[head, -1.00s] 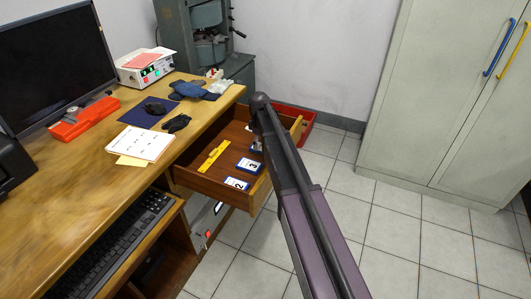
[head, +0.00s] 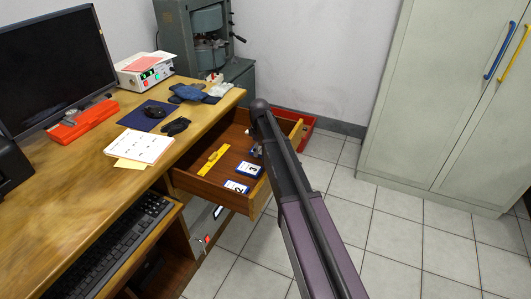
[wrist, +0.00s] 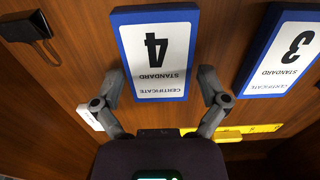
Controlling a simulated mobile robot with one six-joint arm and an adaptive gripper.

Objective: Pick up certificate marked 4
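The certificate marked 4 (wrist: 158,65), a white card with a blue border, lies in the wooden drawer, upside down in the wrist view. My gripper (wrist: 160,74) is open. Its two fingers stand on either side of the certificate's near end, and I cannot tell whether they touch it. In the head view my arm hides most of that part of the drawer, and the gripper cannot be made out clearly.
The open drawer (head: 220,200) also holds the certificate marked 2 (head: 237,187) and a yellow tool (head: 213,160). A black clip-like object (wrist: 25,28) is at the wrist view's upper left. The desk (head: 75,185) is beside the drawer, and a red bin (head: 305,135) stands behind it.

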